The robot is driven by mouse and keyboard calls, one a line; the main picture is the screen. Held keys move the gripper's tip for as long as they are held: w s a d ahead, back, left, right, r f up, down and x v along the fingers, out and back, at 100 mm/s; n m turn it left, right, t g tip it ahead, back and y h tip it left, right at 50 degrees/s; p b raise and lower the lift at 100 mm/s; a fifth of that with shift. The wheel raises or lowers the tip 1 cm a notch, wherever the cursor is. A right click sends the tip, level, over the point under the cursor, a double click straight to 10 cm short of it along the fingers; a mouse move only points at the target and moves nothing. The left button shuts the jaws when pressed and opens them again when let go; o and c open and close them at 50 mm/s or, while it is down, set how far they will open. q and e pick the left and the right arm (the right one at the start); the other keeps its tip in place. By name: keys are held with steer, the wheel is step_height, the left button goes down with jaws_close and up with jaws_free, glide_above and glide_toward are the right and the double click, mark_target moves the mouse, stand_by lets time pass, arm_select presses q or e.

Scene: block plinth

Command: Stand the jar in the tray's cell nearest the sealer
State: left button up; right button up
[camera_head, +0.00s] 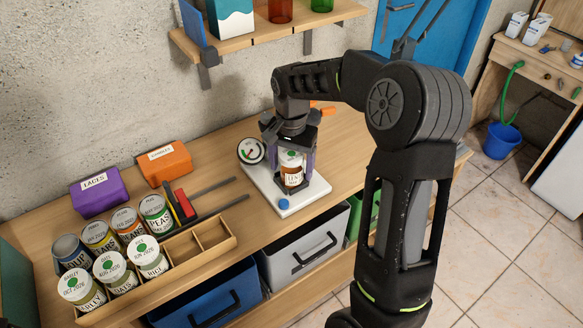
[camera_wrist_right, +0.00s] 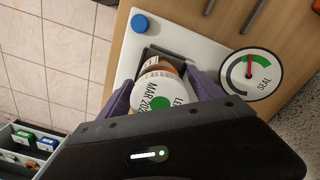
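The jar (camera_head: 291,172) has a white lid with a green dot and an orange-brown body. It stands upright at the sealer's dark holder; its base is partly hidden. The jar also shows in the right wrist view (camera_wrist_right: 155,92). The sealer (camera_head: 305,197) has a white base, a blue knob and a round gauge. My right gripper (camera_head: 291,160) is over the sealer, its purple fingers closed against the jar's two sides. The wooden tray (camera_head: 205,256) lies to the left. Jars fill its left cells; its right-end cells, including the one nearest the sealer, are empty. My left gripper is out of view.
Several jars (camera_head: 155,212) stand behind the tray. A purple box (camera_head: 98,192) and an orange box (camera_head: 165,163) stand by the wall. A shelf (camera_head: 270,32) overhangs the back; bins (camera_head: 305,245) sit below.

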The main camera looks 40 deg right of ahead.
jaws_close()
stand_by(0.6)
steer(key=shift+r, duration=0.1)
step_height(320, 180, up, 10)
steer(key=shift+f+b, duration=0.1)
steer(key=shift+b, duration=0.5)
stand_by(0.3)
